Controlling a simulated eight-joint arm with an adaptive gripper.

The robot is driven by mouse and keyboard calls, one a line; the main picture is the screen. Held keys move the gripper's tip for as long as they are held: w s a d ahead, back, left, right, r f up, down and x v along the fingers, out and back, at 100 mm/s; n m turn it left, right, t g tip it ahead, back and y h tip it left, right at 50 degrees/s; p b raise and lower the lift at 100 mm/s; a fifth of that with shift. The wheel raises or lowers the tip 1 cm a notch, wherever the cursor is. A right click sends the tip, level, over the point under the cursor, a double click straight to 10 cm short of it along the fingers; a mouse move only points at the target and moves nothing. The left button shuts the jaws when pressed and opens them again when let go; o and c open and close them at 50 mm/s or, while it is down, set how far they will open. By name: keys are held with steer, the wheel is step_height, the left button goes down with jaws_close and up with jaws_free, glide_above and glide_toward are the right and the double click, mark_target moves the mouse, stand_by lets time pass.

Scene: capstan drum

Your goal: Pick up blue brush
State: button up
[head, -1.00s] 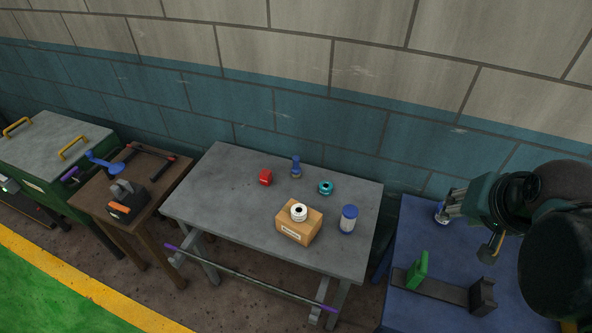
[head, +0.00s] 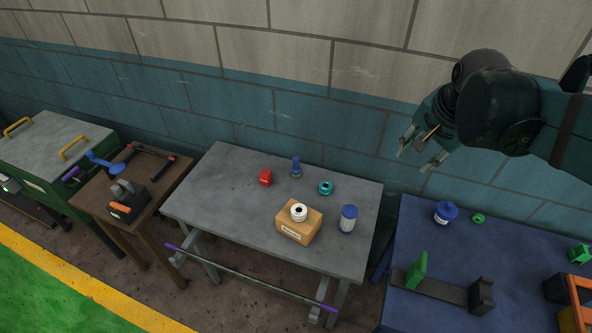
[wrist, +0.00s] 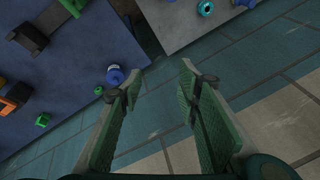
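The blue brush (head: 296,167) appears to be the small upright thing with a blue top and a paler base near the back of the grey table (head: 225,205). It stands between a red block (head: 265,178) and a teal ring (head: 326,188), apart from both. In the wrist view, a blue piece cut by the top edge (wrist: 243,3), beside the teal ring, is probably the brush. My gripper (head: 418,159) is open and empty, raised to the right of the grey table, near the wall. Its spread fingers also show in the wrist view (wrist: 160,78).
A cardboard box (head: 296,231) with a white roll on it and a blue-lidded jar (head: 348,220) stand nearer the grey table's front. The blue table (head: 415,225) at right holds a blue bottle (head: 445,212) and green parts. The grey table's left half is clear.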

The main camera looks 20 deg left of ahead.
steer(key=w+a+f+m+g, duration=0.1)
steer(key=w+a+f+m, duration=0.2)
steer(key=w+a, duration=0.55)
steer(key=m+g+h+p, duration=0.1)
steer(key=m+g+p, duration=0.15)
steer(key=m, duration=0.45)
glide_above(296, 157)
steer(key=b, duration=0.1)
steer(key=shift+g, duration=0.35)
steer(key=f, duration=2.1)
steer(key=shift+s+d+f, duration=0.1)
steer(key=shift+s+f, duration=0.15)
steer(key=shift+f, duration=0.05)
steer(key=shift+a+f, duration=0.25)
steer(key=shift+f, duration=1.3)
steer(key=shift+w+d+f+b, duration=0.1)
steer(key=shift+f+b, duration=0.1)
steer(key=shift+f, duration=1.1)
steer(key=shift+w+d+f+b, duration=0.1)
steer(key=shift+f+b, duration=0.1)
steer(key=shift+f, duration=1.1)
